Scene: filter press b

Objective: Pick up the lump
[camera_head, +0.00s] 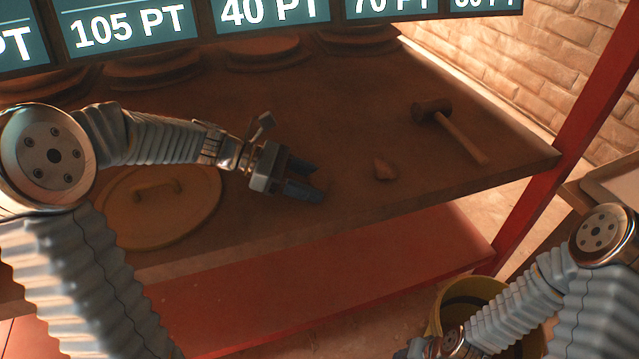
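A small reddish-brown lump (383,169) lies on the brown table (330,235), right of centre. My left gripper (312,182) is over the table to the left of the lump. Its two dark fingers point right, toward the lump, with a gap between them and nothing seen in it. The gripper and the lump are apart. My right gripper (430,348) is low at the bottom edge of the picture, in front of a yellow bucket; its fingers are cut off or unclear.
A mallet (450,130) lies right of the lump. A round lid with a handle (165,205) lies under my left arm. Stacked round plates (265,52) stand at the back below point signs (270,14). A yellow bucket (436,318) stands on the floor; a red post (560,150) rises at the right.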

